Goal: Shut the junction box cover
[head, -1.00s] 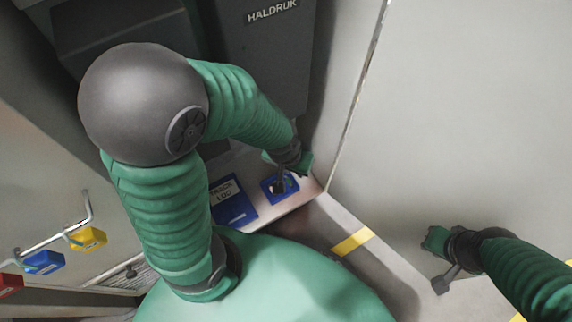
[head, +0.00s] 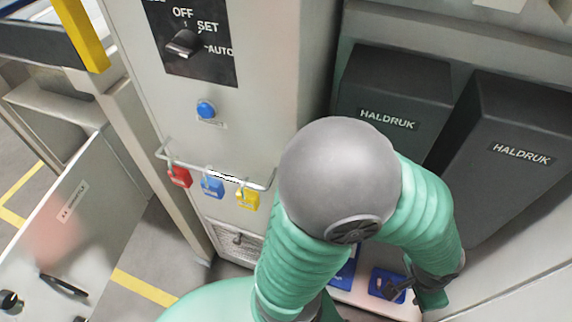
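No part is labelled as a junction box, and I cannot tell which panel is its cover. A pale door (head: 75,205) with a small label and a dark handle stands open at the left. A large pale panel (head: 510,285) shows at the lower right. My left arm bends across the middle of the head view. Its gripper (head: 425,288) is low at the right, above a blue plate (head: 381,284) with a dark lever, partly covered by the hand. I cannot tell whether it touches the lever or whether its fingers are open. My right gripper is out of view.
Two dark boxes marked HALDRUK (head: 389,120) (head: 521,153) stand at the upper right. A grey cabinet carries a rotary switch (head: 183,43), a blue button (head: 206,109), and a rail with red (head: 179,177), blue (head: 212,187) and yellow (head: 248,198) tags.

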